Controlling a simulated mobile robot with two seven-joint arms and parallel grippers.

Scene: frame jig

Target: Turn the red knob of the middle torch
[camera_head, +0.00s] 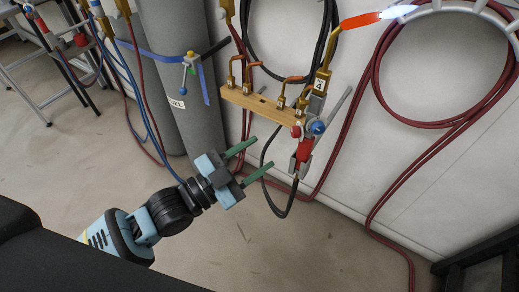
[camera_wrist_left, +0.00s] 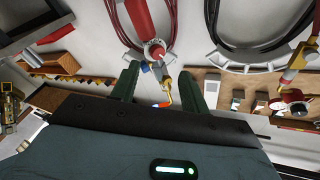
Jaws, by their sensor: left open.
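In the head view a brass torch (camera_head: 322,84) with a white number tag hangs at the right end of a wooden holder (camera_head: 262,106). I cannot tell which torch is the middle one. My left gripper (camera_head: 262,155) is open and empty, below and left of these knobs, apart from them. In the left wrist view, a red knob (camera_wrist_left: 155,50) on a hose fitting shows between the open fingers (camera_wrist_left: 158,86). My right gripper is not in view.
Grey cylinders (camera_head: 182,75) stand behind my left gripper, with a blue strap around one. Red hose (camera_head: 372,130) and black hose hang along the white wall. More brass fittings hang at the upper left. The floor (camera_head: 290,245) in front is clear.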

